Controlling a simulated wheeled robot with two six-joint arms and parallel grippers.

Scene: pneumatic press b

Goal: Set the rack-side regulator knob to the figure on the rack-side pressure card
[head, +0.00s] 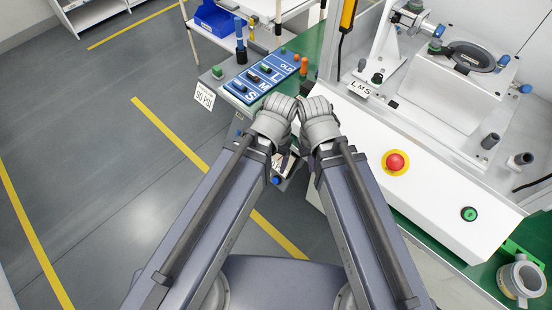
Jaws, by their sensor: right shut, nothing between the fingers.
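The white pressure card (204,96) hangs at the left front corner of the green bench and reads 90 PSI. I cannot make out the rack-side regulator knob for certain. A small unit with a white face and a blue round part (276,181) shows partly between my forearms, below the bench edge; the arms hide much of it. My left gripper (284,103) and right gripper (310,103) are side by side at the bench's front edge, close together. The right one is shut and empty. The left one's fingertips are hidden by its wrist.
A blue rack panel (262,78) marked OLD, L, M, S lies beyond my left gripper, with small coloured parts on it. The white press housing (430,175) with a red button (396,162) and green button (469,214) stands at right. Open floor lies left.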

